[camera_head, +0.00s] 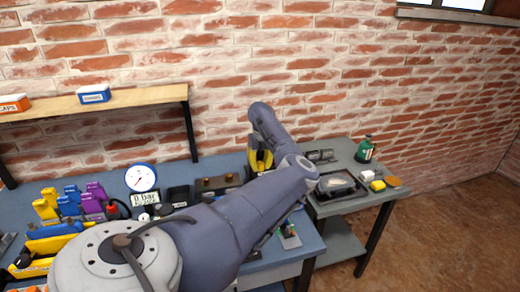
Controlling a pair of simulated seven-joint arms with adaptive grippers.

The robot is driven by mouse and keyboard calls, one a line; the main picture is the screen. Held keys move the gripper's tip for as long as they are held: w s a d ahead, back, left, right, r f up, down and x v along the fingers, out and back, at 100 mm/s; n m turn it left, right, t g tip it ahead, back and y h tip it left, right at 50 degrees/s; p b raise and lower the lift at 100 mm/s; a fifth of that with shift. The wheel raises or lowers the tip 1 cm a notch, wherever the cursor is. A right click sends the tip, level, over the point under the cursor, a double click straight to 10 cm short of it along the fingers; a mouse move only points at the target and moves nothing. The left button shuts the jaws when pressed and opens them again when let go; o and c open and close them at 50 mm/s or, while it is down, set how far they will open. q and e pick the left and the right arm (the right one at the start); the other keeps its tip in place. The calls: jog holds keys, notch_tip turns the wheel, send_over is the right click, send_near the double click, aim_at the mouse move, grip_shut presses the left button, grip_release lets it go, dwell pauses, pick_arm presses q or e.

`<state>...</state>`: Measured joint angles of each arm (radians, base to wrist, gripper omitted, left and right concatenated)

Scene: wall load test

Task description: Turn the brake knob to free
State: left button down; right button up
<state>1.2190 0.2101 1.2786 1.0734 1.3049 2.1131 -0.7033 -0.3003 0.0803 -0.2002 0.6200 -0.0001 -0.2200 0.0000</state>
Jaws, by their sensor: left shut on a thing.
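My left arm runs from the bottom left to the middle and folds back at its elbow. My left gripper (257,160) is beyond the forearm, low at the wall side of the blue bench (228,165). Yellow and black parts show there, and the forearm covers much of that spot. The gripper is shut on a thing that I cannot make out. I cannot pick out the brake knob or its setting. My right gripper is not in view.
A dial gauge (141,178) with a "0 bar" label (145,197) stands on the bench beside several coloured clamps (72,202). A shelf (140,99) is above. A grey side table (358,204) holds a dark tray (339,187) and a green bottle (365,150).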

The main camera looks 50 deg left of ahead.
aim_at(261, 163)
pick_arm(q)
jog(key=n, duration=0.4)
jog(key=shift+n, duration=2.5)
jog(key=shift+d+f, duration=0.1)
jog(key=shift+w, duration=0.1)
jog(key=c, duration=0.9)
grip_release()
jog(key=shift+r, duration=0.2)
notch_tip(261, 163, up, 12)
jog(key=shift+w+f, duration=0.1)
jog(key=shift+f, duration=0.05)
